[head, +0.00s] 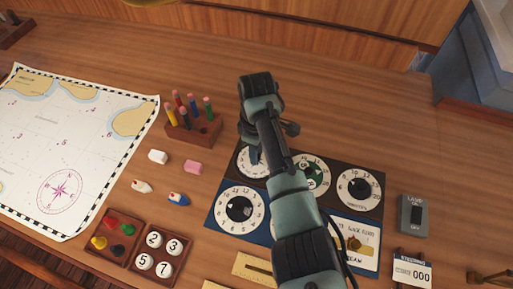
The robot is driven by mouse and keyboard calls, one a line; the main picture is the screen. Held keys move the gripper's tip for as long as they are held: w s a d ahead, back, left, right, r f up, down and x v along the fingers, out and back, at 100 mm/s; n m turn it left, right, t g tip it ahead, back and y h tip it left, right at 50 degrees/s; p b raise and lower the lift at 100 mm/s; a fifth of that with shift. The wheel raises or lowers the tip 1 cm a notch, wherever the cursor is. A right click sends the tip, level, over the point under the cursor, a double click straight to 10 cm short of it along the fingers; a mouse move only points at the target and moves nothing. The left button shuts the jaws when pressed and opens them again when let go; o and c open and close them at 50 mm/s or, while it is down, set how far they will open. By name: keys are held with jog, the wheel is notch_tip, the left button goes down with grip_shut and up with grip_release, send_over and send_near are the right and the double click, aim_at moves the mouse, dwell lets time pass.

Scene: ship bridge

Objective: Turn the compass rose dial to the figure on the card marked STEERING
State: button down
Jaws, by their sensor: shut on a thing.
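A dark and blue panel (213,222) carries several white dials with black figures. My gripper (254,156) points down at the upper left dial (243,168) and is shut on what seems to be its knob, largely hidden by the fingers. A dial with a green centre (314,174) is just right of my arm and partly covered by it. Another dial (360,189) is at the upper right and one (240,208) at the lower left. I cannot make out which is the compass rose. A small card (412,272) at the lower right shows 000; its small print seems to read STEERING.
A chart (60,140) and compartment trays (157,254) are further left. A grey switch box (413,216) stands right.

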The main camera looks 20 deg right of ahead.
jog(key=m+p, duration=0.1)
jog(key=m, duration=0.2)
jog(key=shift+a+r+m, duration=0.1)
jog(key=shift+r+m, duration=0.05)
jog(key=shift+m, duration=0.25)
jog(key=m+p, duration=0.1)
jog(key=m, duration=0.2)
jog(key=shift+m, duration=0.3)
jog(key=m+p, duration=0.1)
jog(key=m, duration=0.2)
jog(key=shift+m, duration=2)
jog(key=c, duration=0.6)
grip_release()
jog(key=shift+c, duration=0.2)
